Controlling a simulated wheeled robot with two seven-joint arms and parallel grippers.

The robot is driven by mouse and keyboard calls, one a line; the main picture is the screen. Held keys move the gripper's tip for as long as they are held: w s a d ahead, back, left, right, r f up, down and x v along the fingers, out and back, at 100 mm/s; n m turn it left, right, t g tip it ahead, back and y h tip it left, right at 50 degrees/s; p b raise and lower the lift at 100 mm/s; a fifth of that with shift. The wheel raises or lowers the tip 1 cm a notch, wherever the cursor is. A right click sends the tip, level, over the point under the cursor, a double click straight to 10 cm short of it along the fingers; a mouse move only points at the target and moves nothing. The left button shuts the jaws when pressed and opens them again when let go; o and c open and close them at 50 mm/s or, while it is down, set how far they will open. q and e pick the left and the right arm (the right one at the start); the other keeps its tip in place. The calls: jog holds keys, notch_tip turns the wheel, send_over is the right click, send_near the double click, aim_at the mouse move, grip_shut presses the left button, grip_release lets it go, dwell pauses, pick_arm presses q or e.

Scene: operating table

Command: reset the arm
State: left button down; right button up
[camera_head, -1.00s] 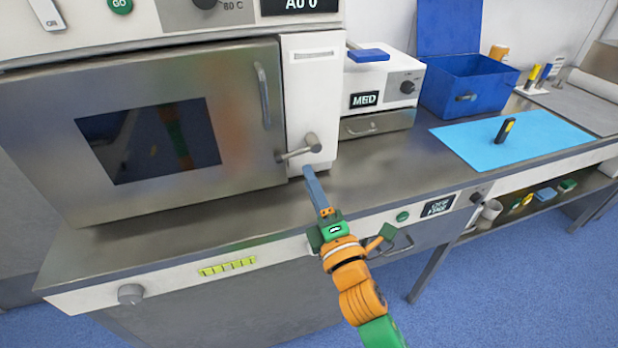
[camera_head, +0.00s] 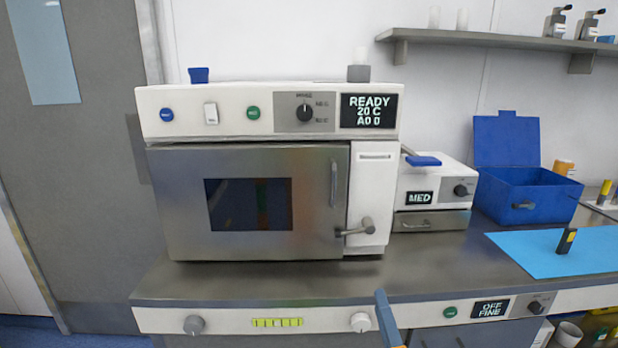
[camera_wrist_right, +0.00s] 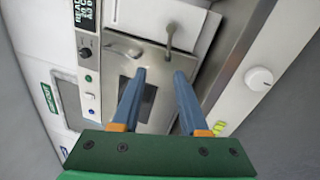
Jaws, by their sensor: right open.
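My right gripper (camera_head: 385,318) shows only at its blue finger, at the lower edge of the head view in front of the counter's front edge. In the right wrist view my right gripper (camera_wrist_right: 158,82) has its two blue fingers apart, with nothing between them. It points toward the closed steel door of the white machine (camera_wrist_right: 118,45), and I cannot tell the distance. My left gripper is not in view.
The white machine (camera_head: 270,122) reads READY 20 C and has a lever handle (camera_head: 355,230). To its right are a small MED unit (camera_head: 432,190), an open blue box (camera_head: 525,195) and a blue mat (camera_head: 530,255) with a black-yellow object (camera_head: 566,241). The steel counter front (camera_head: 260,285) is clear.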

jog(key=s+f+m+g, duration=0.3)
jog(key=f, duration=0.8)
jog(key=s+d+f+m+g, duration=0.1)
jog(key=s+f+m+g, duration=0.2)
jog(key=f, duration=0.8)
jog(key=s+f+m+g, duration=0.2)
jog(key=s+f+g, duration=0.15)
jog(key=f, duration=0.85)
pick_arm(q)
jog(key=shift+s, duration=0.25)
pick_arm(e)
jog(key=s+d+f+m+g, duration=0.1)
jog(key=s+f+m+g, duration=0.2)
jog(key=s, duration=0.6)
jog(key=s+d+f+m+g+h, duration=0.1)
jog(key=s+d+f+m+g, duration=0.1)
jog(key=s+f, duration=0.6)
jog(key=s+d+f+m+g, duration=0.2)
jog(key=s+f+m+g, duration=0.2)
jog(key=s, duration=0.8)
jog(key=shift+d+f+m+g, duration=0.3)
jog(key=shift+f+m, duration=0.3)
jog(key=shift+f, duration=0.3)
